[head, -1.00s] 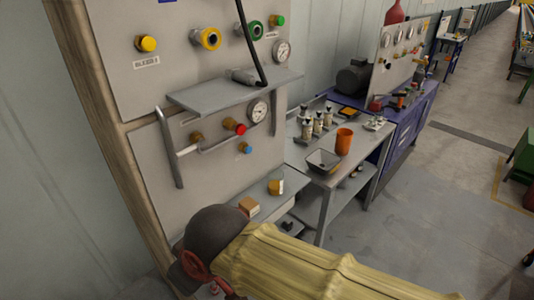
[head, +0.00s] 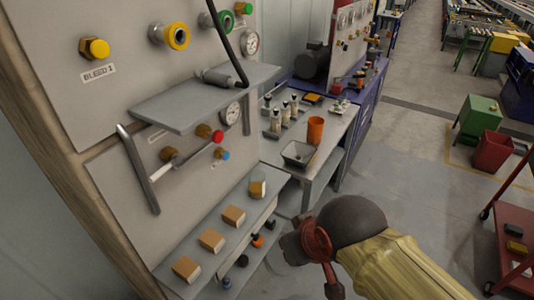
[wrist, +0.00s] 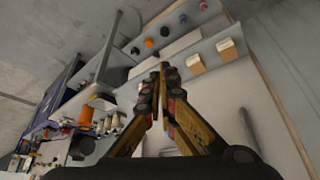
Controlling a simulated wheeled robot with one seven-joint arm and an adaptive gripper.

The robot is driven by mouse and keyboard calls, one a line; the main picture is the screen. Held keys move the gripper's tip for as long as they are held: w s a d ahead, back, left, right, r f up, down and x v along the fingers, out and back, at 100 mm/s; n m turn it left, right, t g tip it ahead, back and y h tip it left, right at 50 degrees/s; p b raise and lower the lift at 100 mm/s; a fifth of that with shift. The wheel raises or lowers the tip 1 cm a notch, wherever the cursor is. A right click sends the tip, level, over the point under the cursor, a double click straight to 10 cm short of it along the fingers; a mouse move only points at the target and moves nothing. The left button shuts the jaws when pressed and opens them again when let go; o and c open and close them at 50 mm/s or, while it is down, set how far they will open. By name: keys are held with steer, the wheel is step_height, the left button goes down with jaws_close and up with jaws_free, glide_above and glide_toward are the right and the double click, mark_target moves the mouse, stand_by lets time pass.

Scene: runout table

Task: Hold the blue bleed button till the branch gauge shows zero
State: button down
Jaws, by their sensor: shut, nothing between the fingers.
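The small blue button (head: 226,155) is on the lower grey panel, just below right of a red knob (head: 217,136). The branch gauge (head: 231,112) is a round white dial above it, under the grey shelf; its needle is too small to read. My gripper shows in the wrist view (wrist: 162,70) with its fingers shut together and nothing between them. In the head view only part of my red and dark gripper shows, low in the picture and to the right of the panel, apart from the button. Its fingertips cannot be made out there.
A grey shelf (head: 195,98) juts out above the lower panel, with a handle bar (head: 138,170) at left. A lower ledge (head: 205,262) holds several wooden blocks. A side table (head: 335,140) bears an orange cup (head: 315,130) and a tray (head: 298,154).

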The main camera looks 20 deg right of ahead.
steer(key=shift+d, duration=0.1)
steer(key=w+a+f+m+g+y, duration=0.4)
steer(key=a+f+m+y, duration=0.1)
steer(key=a+m, duration=0.2)
steer(key=w+a+m+t+y+p, duration=0.1)
steer(key=w+a+m+t+y, duration=0.1)
steer(key=w+m+y, duration=0.6)
steer(key=w+d+f+m+t+h, duration=0.2)
steer(key=w+d+m+t, duration=0.9)
steer(key=w+d, duration=0.6)
steer(key=w+m+p, duration=0.1)
steer(key=m, duration=0.1)
steer(key=shift+d+f+m, duration=0.2)
steer(key=shift+d+m, duration=0.15)
steer(key=shift+m, duration=0.05)
steer(key=shift+w+a, duration=0.1)
steer(key=shift+w, duration=0.05)
